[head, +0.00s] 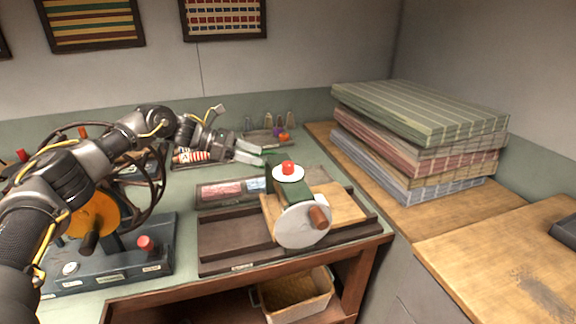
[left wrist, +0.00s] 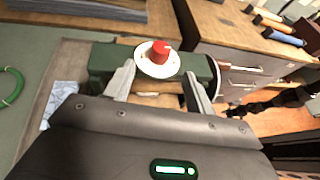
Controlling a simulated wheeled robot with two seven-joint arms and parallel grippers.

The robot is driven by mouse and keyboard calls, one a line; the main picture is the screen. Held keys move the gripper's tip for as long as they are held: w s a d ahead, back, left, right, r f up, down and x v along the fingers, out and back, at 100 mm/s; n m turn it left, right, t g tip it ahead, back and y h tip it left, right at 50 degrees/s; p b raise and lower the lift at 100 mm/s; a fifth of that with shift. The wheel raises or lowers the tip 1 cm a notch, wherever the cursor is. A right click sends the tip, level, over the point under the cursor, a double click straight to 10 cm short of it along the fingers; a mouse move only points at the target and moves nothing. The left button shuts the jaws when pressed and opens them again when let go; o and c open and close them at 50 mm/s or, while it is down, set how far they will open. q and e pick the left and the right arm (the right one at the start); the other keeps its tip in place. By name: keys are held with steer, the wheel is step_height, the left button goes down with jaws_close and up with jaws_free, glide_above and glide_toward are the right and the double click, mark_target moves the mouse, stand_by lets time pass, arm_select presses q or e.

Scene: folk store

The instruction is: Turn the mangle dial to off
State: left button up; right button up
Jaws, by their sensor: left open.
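The mangle (head: 318,209) is a dark green body with wooden parts on a dark base on the table. A grey disc (head: 302,224) with a brown knob is on its front. The dial is a red knob (head: 288,167) on a white round plate on top of the green body. My left gripper (head: 254,152) is beside and behind the dial, at its upper left in the head view. In the left wrist view the red dial (left wrist: 160,52) lies between the two open fingers (left wrist: 158,84), beyond their tips, apparently untouched. My right gripper is not seen.
A wheel machine with an orange disc (head: 93,214) stands at the left, under my left arm. Folded striped cloth (head: 420,113) is stacked at the right. A tray with red and blue items (head: 225,190) lies behind the mangle. A basket (head: 294,297) sits on the shelf below.

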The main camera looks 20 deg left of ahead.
mark_target(285, 163)
arm_select(q)
steer(key=p+x, duration=0.2)
steer(key=x, duration=0.7)
steer(key=shift+r+p, duration=0.15)
steer(key=shift+p, duration=0.15)
steer(key=shift+w+d+f, duration=0.1)
steer(key=shift+d+f, duration=0.2)
steer(key=shift+d, duration=0.35)
steer(key=shift+w+d+f, duration=0.15)
steer(key=shift+d, duration=0.05)
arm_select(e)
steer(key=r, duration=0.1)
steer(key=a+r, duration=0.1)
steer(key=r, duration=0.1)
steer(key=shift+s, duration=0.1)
arm_select(q)
steer(key=c, duration=1)
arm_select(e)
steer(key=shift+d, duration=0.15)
